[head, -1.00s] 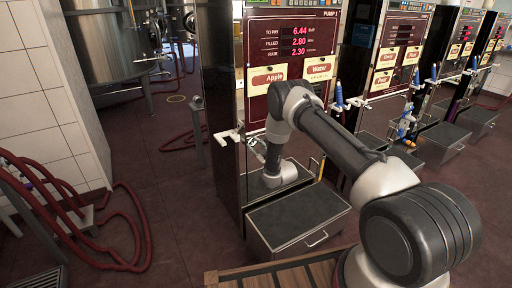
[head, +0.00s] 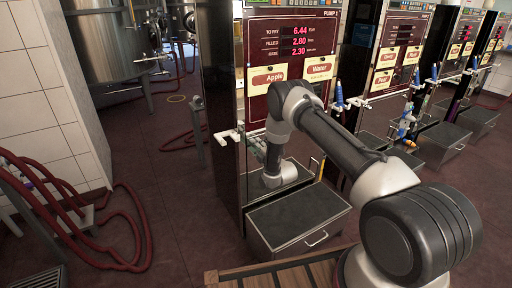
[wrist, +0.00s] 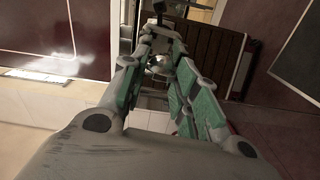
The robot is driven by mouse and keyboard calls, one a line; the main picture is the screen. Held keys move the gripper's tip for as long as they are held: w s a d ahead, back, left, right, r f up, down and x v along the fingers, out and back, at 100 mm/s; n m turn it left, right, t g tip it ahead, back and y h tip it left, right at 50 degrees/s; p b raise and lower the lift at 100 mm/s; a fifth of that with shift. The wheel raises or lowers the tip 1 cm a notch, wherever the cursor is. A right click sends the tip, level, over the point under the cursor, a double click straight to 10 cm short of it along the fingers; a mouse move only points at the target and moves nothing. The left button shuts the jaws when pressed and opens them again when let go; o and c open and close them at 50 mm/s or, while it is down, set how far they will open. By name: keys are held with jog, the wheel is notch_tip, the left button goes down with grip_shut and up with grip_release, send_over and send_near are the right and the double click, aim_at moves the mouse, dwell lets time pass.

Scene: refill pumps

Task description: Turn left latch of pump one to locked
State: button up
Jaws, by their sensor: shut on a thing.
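Pump one (head: 262,99) is the nearest pump, with a dark red front, a lit display and labels reading Apple and Water. My gripper (head: 257,145) is at the lower left of its front, small and partly hidden by my own wrist. In the wrist view my gripper (wrist: 160,50) has its green-padded fingers drawn together on a small pale piece, seemingly the left latch (wrist: 158,66). The fingers cover most of it, so I cannot tell its angle.
A grey step box (head: 298,220) stands in front of pump one. A white pipe fitting (head: 228,136) juts out on the left. More pumps (head: 398,55) stand to the right. Red hoses (head: 125,225) lie on the floor at left; the floor between is clear.

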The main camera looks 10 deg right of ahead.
jog(key=shift+n, duration=0.5)
jog(key=shift+f, duration=0.1)
jog(key=o, duration=1)
jog(key=v, duration=1.2)
